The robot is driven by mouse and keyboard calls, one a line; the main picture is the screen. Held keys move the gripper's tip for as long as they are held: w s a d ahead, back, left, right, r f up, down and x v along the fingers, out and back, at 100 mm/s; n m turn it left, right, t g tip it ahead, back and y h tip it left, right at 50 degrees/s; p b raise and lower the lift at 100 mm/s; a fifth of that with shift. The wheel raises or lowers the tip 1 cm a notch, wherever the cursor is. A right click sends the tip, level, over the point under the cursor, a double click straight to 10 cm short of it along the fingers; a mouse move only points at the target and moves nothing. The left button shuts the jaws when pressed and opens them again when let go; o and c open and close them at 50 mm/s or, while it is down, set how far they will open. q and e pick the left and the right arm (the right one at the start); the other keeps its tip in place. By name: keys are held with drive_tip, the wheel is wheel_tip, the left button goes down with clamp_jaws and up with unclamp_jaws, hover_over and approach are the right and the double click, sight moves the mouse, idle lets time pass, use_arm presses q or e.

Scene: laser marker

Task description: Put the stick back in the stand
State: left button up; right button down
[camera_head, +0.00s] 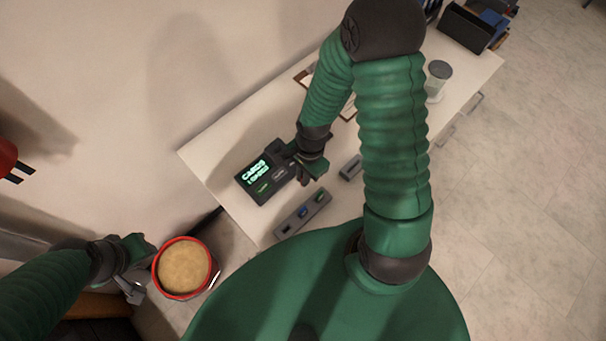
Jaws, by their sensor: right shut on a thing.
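A grey stand (290,222) lies on the white table near its front edge. A blue stick (303,211) and a green stick (319,197) sit in it, and a dark empty slot shows at its left end. My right gripper (298,168) is beyond the stand, at the right side of a black device (262,190) with a lit screen. It is shut on a small stick, which the fingers mostly hide; I cannot tell whether it touches the device. My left gripper (134,284) is away from the table at the lower left; its fingers are too unclear to judge.
A small grey block (351,167) lies right of my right gripper. A clear jar (437,80) and a dark bin (470,27) stand farther right. My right arm hides the table's middle.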

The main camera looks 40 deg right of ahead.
drive_tip(key=shift+r+p, duration=0.65)
drive_tip(key=shift+r, duration=0.25)
drive_tip(key=shift+f, duration=0.15)
drive_tip(key=s+a, duration=0.3)
drive_tip(key=a, duration=0.2)
drive_tip(key=shift+s+a, duration=0.15)
drive_tip(key=shift+a, duration=0.25)
drive_tip(key=s+a+p, duration=0.3)
drive_tip(key=a, duration=0.2)
drive_tip(key=shift+s+a, duration=0.15)
drive_tip(key=shift+a, duration=0.15)
